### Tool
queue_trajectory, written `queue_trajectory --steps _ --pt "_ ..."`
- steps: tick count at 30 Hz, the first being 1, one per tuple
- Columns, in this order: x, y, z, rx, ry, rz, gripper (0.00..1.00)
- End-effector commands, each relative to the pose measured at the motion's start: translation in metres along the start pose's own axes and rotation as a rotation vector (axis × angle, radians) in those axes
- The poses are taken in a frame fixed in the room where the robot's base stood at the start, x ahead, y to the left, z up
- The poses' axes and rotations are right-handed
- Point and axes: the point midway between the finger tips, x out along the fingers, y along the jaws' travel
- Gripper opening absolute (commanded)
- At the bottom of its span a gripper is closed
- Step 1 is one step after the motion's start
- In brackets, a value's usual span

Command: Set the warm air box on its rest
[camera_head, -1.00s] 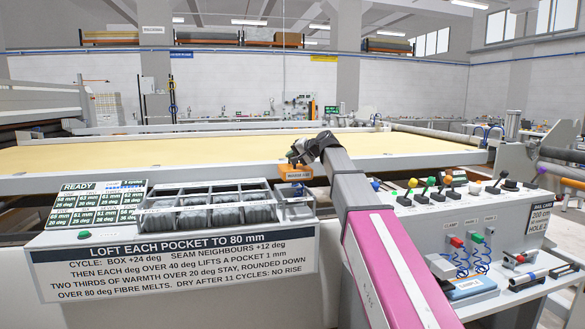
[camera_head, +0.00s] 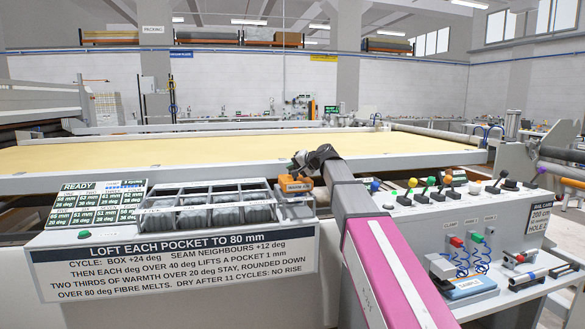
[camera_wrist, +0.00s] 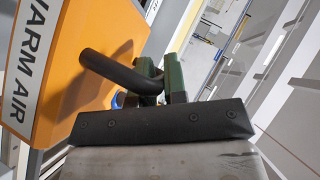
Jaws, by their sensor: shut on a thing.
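The orange warm air box (camera_head: 295,184) is at the right end of the pocket tray in the head view. In the wrist view the box (camera_wrist: 85,60) shows its white "WARM AIR" label and a black curved handle (camera_wrist: 115,70). My gripper (camera_wrist: 165,82) is shut on that handle with its green fingers. In the head view my gripper (camera_head: 303,163) is at the top of the box, partly hidden by the dark wrist. A grey ledge (camera_head: 297,211) shows just below the box; I cannot tell whether they touch.
A grey tray (camera_head: 208,190) with several fluffy pockets is left of the box. A green READY panel (camera_head: 95,205) stands further left. A console with coloured levers (camera_head: 430,190) is on the right. The wide yellow quilt bed (camera_head: 170,153) lies behind.

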Motion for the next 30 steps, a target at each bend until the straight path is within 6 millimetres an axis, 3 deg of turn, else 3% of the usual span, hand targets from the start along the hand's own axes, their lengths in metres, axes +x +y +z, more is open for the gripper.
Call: queue_trajectory --steps 8,9,11,24,30 --pt "0.002 0.003 0.002 0.000 0.001 -0.001 0.00" --pt "0.002 0.004 0.002 0.000 0.000 0.000 0.22" --pt "0.002 0.004 0.002 0.000 0.000 0.000 0.38" --pt "-0.003 -0.006 -0.004 0.000 0.002 -0.001 0.38" --pt "-0.041 -0.006 -0.002 0.001 0.004 0.000 0.38"
